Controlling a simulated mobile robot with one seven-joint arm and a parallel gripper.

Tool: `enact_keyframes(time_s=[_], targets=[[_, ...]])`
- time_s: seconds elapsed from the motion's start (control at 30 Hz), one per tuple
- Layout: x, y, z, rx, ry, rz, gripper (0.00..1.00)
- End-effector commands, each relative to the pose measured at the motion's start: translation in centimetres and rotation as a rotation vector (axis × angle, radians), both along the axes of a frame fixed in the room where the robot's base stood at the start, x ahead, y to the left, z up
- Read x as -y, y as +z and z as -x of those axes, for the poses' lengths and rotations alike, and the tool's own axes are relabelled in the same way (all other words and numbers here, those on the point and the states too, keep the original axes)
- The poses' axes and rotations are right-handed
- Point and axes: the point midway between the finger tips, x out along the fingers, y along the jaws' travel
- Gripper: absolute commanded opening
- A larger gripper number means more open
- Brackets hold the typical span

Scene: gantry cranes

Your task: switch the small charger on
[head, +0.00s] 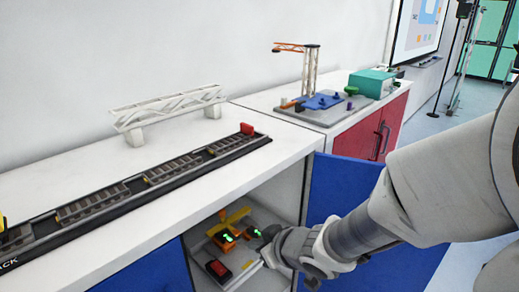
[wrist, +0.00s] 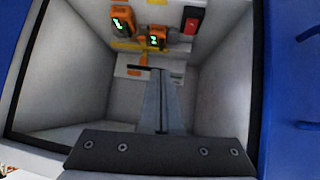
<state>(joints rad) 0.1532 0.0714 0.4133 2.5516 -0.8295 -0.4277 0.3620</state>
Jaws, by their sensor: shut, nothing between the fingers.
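Two orange chargers with lit green displays are inside the open cabinet. In the wrist view one is at the upper left (wrist: 122,24) and a shorter-looking one at the top middle (wrist: 156,39). The head view shows one orange charger (head: 222,237) and another green display (head: 253,232) beside my gripper. Which is the small charger, and any switch on it, I cannot make out. My gripper (wrist: 157,72) is shut and empty, reaching into the cabinet. In the wrist view its fingertips show below the chargers; contact with anything is unclear.
A red and black device (head: 217,268) lies near the chargers, also at the wrist view's upper right (wrist: 193,20). The open blue door (head: 340,195) stands beside my arm. Cabinet walls close in on both sides. A track (head: 130,190) and white bridge (head: 170,108) stand on the countertop above.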

Motion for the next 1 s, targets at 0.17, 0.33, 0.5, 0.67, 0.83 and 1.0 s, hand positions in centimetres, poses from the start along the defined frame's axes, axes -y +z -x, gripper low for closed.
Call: enact_keyframes(time_s=[0.17,0.33,0.5,0.67,0.83,1.0], targets=[[-2.9,-2.0,1.5,-0.029,0.093,-0.087,0.00],[-3.3,-1.8,1.6,-0.030,0.105,-0.098,0.00],[-3.3,-1.8,1.6,-0.029,0.104,-0.096,0.00],[-3.5,-1.8,1.5,-0.032,0.104,-0.100,0.00],[-4.0,-1.9,1.1,-0.034,0.108,-0.107,0.00],[-4.6,-2.6,0.6,-0.035,0.105,-0.103,0.00]])
